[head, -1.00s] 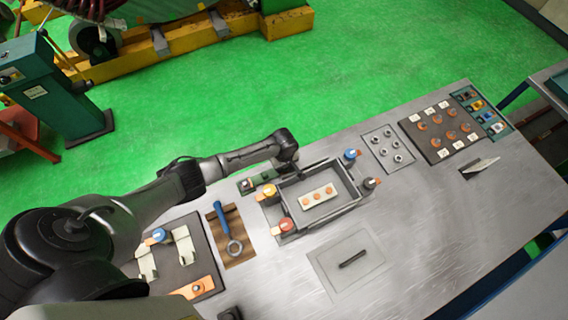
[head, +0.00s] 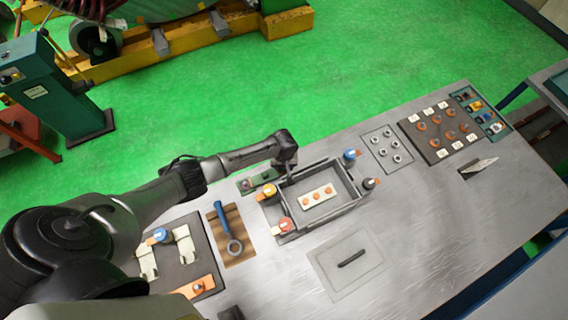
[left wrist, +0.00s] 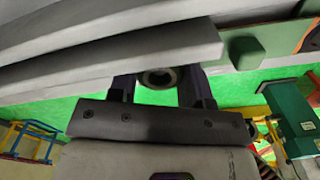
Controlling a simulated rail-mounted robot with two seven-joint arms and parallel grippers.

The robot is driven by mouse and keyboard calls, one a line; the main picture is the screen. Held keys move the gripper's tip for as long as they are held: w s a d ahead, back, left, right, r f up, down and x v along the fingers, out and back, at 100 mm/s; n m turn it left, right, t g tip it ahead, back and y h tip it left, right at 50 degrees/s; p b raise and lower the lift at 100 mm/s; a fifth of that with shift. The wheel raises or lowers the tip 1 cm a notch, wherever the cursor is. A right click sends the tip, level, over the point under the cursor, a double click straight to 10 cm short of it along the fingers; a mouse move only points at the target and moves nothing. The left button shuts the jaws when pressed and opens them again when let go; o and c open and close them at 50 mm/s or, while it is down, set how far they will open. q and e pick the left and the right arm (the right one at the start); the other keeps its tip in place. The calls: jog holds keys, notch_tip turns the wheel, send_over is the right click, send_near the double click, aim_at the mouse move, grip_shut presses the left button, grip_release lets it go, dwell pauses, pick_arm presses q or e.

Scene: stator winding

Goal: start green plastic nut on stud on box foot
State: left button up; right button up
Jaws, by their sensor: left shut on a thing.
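The open grey box (head: 343,208) stands on the metal table, with coloured caps on its corner feet: blue (head: 350,156), black (head: 370,184), yellow (head: 269,191) and red (head: 286,224). My left gripper (head: 287,174) is low at the box's far-left edge. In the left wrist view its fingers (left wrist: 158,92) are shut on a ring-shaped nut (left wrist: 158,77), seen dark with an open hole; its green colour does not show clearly. The stud under it cannot be made out. My right gripper is not in view.
A small green-topped board (head: 256,180) lies left of the gripper; it also shows in the left wrist view (left wrist: 285,45). A white plate with orange discs (head: 317,196) is inside the box. A blue-handled wrench (head: 226,225) lies at left.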

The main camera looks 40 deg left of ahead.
pick_arm(q)
jog(key=shift+s+f+m, duration=0.1)
jog(key=shift+f+m, duration=0.05)
jog(key=shift+m, duration=0.65)
jog(key=o, duration=0.9)
jog(key=shift+r, duration=0.2)
jog(key=shift+r+p, duration=0.4)
jog(key=shift+p, duration=0.2)
notch_tip(320, 180, up, 6)
jog(key=p, duration=0.6)
jog(key=shift+p, duration=0.4)
